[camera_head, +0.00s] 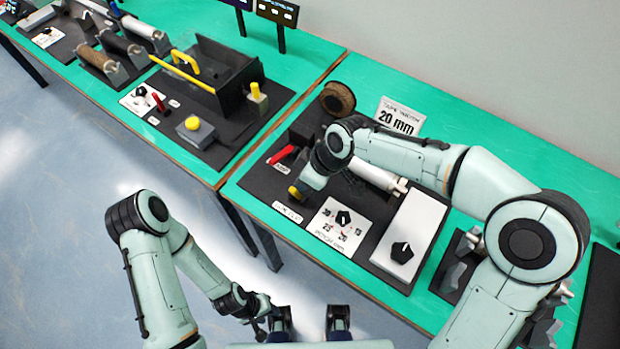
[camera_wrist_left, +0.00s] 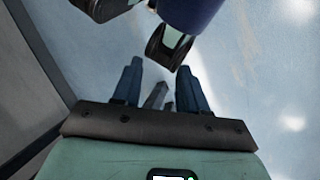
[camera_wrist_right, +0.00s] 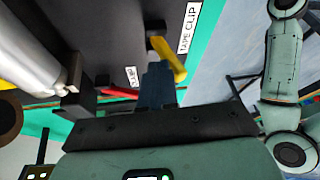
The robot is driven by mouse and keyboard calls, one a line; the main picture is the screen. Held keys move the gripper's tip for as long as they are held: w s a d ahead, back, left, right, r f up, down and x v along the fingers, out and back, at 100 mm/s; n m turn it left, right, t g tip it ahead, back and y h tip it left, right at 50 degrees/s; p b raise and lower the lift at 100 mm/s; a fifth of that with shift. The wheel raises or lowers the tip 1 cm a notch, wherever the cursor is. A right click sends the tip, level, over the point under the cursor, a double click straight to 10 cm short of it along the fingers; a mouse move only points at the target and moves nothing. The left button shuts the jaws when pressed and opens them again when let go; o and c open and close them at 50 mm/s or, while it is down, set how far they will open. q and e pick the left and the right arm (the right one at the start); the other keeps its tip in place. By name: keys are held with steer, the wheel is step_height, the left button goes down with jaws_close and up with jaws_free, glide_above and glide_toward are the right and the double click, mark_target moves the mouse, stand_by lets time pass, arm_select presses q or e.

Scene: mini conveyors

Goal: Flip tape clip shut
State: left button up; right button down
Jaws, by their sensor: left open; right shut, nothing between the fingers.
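The yellow tape clip lever (camera_wrist_right: 168,58) shows in the right wrist view beside the white TAPE CLIP label (camera_wrist_right: 188,28). It slants up from a dark mount. In the head view the yellow lever (camera_head: 294,192) shows small at the front left of the black panel, partly covered by my right wrist. My right gripper (camera_wrist_right: 158,74) is shut and empty, with its fingertips right next to the lever; I cannot tell whether they touch. My left gripper (camera_wrist_left: 158,88) is open and empty over the floor, away from the table.
A red lever (camera_head: 282,154) sits close behind the clip, also in the right wrist view (camera_wrist_right: 120,92). A metal roller (camera_head: 375,176), a dial card (camera_head: 338,222) and a white plate with a black knob (camera_head: 402,252) share the panel. A brown tape roll (camera_head: 338,98) stands behind.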

mark_target(295, 192)
steer(key=s+t+b, duration=0.1)
steer(key=a+t+h+b, duration=0.1)
steer(key=b, duration=0.1)
steer(key=shift+s+a+f+n+b, duration=0.2)
steer(key=shift+s+f+n+b, duration=0.1)
steer(key=shift+s+n, duration=0.1)
steer(key=shift+s+a+t+h+b, duration=0.15)
steer(key=shift+s+t+h+b, duration=0.2)
steer(key=shift+b, duration=0.25)
steer(key=shift+w+r, duration=0.1)
steer(key=shift+w, duration=0.15)
steer(key=shift+w+d+f, duration=0.35)
steer(key=shift+w+d, duration=0.1)
